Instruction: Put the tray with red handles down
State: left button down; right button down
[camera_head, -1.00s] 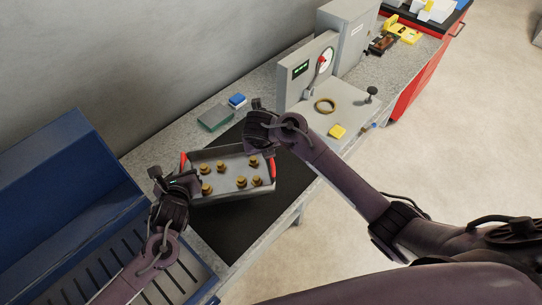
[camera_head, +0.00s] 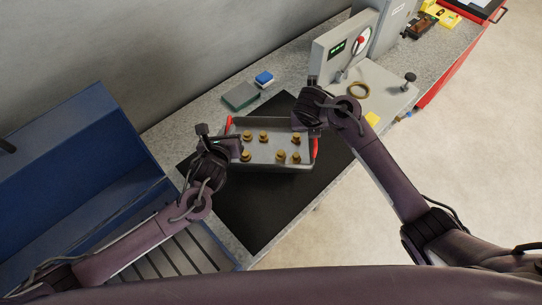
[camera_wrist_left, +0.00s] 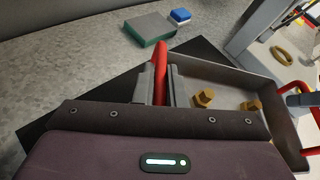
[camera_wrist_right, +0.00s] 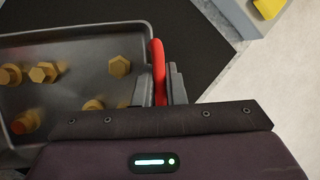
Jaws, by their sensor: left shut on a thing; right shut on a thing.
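The grey tray (camera_head: 270,165) with red handles is over the black mat (camera_head: 255,215) on the bench. It holds several brass bolts (camera_head: 281,156). My left gripper (camera_head: 228,148) is shut on the tray's left red handle, which shows between its fingers in the left wrist view (camera_wrist_left: 160,72). My right gripper (camera_head: 314,122) is shut on the right red handle, seen between its fingers in the right wrist view (camera_wrist_right: 158,72). The tray looks about level. I cannot tell whether its bottom touches the mat or hangs a little above it.
A green-grey box (camera_head: 241,96) and a blue block (camera_head: 264,78) lie behind the mat. A grey gauge stand (camera_head: 345,50) with a brass ring (camera_head: 358,90) stands to the right. A blue cabinet (camera_head: 85,170) is at left. The mat's front part is bare.

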jog(key=shift+f, duration=0.1)
